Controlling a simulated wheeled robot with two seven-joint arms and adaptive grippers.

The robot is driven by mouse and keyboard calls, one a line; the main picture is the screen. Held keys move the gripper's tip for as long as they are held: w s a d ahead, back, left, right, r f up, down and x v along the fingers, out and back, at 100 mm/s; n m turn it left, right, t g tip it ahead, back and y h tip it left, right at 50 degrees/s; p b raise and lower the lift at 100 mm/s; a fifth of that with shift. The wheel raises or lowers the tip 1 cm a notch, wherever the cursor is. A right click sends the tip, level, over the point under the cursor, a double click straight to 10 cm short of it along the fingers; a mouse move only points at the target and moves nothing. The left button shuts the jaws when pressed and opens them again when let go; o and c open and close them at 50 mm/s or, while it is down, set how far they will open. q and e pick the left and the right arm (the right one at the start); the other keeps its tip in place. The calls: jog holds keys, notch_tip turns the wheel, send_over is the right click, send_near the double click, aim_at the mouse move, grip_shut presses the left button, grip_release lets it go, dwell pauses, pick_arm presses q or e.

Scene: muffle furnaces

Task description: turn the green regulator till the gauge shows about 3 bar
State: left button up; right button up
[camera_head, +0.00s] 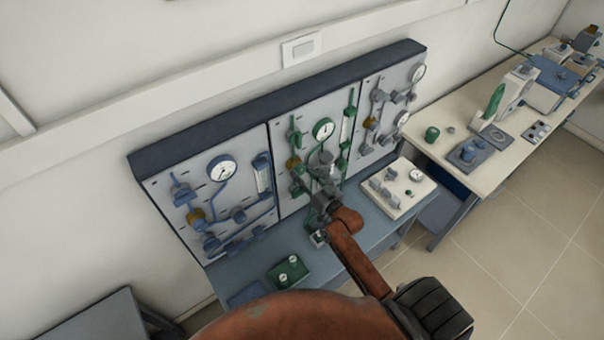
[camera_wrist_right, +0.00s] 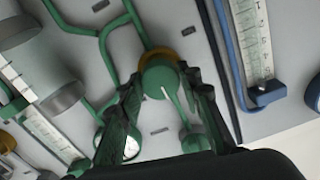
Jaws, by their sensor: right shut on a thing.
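The green regulator (camera_wrist_right: 160,82) is a round green knob with a white mark and a brass ring behind it. In the right wrist view it sits between the two fingers of my right gripper (camera_wrist_right: 160,92), which is shut on it. In the head view, my right gripper (camera_head: 307,174) reaches the middle panel and covers most of the regulator. The green-rimmed gauge (camera_head: 323,129) is above and right of it; its dial is too small to read. Part of a gauge (camera_wrist_right: 131,147) also shows beyond a finger in the right wrist view. My left gripper is out of view.
A blue-piped panel (camera_head: 220,205) stands left and a grey-piped panel (camera_head: 392,95) right. On the bench (camera_head: 352,200) are a white valve block (camera_head: 402,190) and a green tray (camera_head: 289,270). Green pipes and flow tubes crowd the gripper. A side table (camera_head: 470,130) holds instruments.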

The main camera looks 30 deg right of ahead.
jog(key=shift+c, duration=0.8)
jog(key=o, duration=1.2)
jog(key=shift+c, duration=0.2)
jog(key=s, duration=1.2)
jog(key=shift+d, duration=0.45)
